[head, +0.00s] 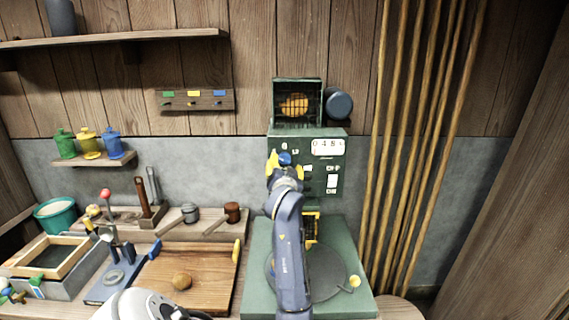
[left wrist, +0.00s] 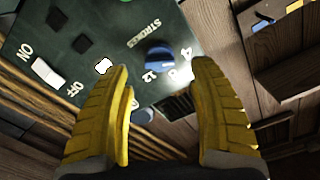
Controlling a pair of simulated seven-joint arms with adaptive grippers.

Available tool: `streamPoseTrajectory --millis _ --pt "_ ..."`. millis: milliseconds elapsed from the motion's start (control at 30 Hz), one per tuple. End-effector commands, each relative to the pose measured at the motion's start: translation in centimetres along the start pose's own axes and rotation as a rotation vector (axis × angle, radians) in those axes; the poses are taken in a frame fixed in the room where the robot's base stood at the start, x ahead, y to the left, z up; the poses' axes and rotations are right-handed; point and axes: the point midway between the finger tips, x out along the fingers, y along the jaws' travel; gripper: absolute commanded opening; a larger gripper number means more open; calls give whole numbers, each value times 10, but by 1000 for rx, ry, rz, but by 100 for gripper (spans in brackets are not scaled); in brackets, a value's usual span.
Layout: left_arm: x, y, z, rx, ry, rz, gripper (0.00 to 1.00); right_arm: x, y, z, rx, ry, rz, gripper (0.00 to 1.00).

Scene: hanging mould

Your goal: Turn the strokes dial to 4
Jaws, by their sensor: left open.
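The strokes dial is a blue round knob (head: 285,158) on the dark green machine panel (head: 318,182). In the left wrist view the dial (left wrist: 160,57) sits beside the word STROKES, with white numerals around it, among them 12 and what looks like 4. I cannot read clearly where the dial points. My left gripper (head: 284,170) is in front of the panel at the dial. In the left wrist view its yellow fingers (left wrist: 160,68) are open, one on each side of the dial, with visible gaps. Contact cannot be seen. My right gripper is not in view.
A white counter display (head: 328,147) is above right of the dial. A white switch (left wrist: 47,72) marked ON and OFF is on the same panel. Bamboo poles (head: 415,150) stand to the right. A wooden board (head: 205,265) lies left.

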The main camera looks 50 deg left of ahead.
Motion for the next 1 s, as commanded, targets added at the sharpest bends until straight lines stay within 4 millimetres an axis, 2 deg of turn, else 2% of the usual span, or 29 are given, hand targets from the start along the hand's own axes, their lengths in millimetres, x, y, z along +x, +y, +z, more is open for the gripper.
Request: streamPoseTrajectory --millis 200,433,633,1000 --pt "-38 0 0 -1 0 1 61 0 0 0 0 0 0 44" --pt "-63 0 0 -1 1 0 61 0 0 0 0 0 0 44" --pt "-72 0 0 0 0 1 61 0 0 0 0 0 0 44" --pt "-73 0 0 0 0 0 61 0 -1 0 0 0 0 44"
